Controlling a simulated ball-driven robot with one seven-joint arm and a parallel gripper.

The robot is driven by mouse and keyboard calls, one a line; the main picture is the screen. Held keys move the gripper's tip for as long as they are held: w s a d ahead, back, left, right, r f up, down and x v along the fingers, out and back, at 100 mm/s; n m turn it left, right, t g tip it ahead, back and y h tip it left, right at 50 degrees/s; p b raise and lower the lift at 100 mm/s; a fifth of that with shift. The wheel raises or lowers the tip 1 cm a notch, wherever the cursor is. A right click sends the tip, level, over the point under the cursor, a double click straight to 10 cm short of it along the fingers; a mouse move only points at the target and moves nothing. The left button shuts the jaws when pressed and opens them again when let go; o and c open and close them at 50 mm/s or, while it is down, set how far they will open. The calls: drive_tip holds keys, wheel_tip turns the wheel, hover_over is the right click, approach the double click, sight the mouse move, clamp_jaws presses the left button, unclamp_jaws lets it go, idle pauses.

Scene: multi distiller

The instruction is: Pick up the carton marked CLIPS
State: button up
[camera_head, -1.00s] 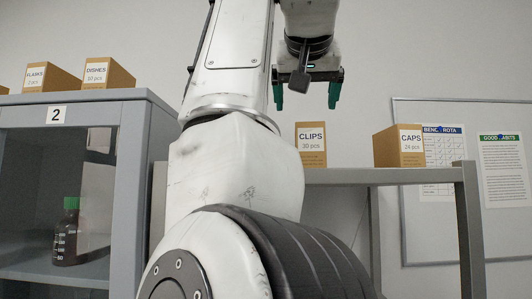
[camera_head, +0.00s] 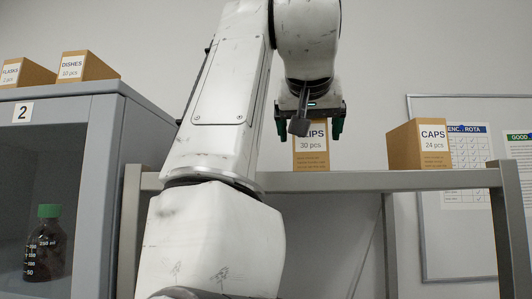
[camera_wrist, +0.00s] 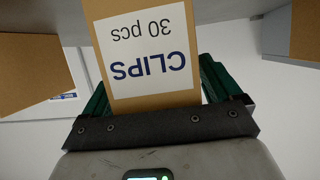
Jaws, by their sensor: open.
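The CLIPS carton (camera_head: 311,158) is a brown box with a white label, standing upright on top of the grey shelf frame (camera_head: 400,181). My gripper (camera_head: 310,128) is in front of its upper part in the head view and hides part of the label. In the wrist view the carton (camera_wrist: 143,50) appears upside down, its label facing me. The green fingers of my gripper (camera_wrist: 160,85) are open, one on each side of the carton in that view. I cannot tell whether they touch it.
The CAPS carton (camera_head: 420,146) stands to the right on the same shelf. At left, the DISHES carton (camera_head: 88,66) and FLASKS carton (camera_head: 26,73) sit on a grey cabinet (camera_head: 75,89) marked 2. A brown bottle (camera_head: 46,248) is inside it. A board (camera_head: 480,240) is behind at right.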

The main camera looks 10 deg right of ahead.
drive_tip(key=shift+w+d, duration=0.1)
drive_tip(key=c, duration=1.1)
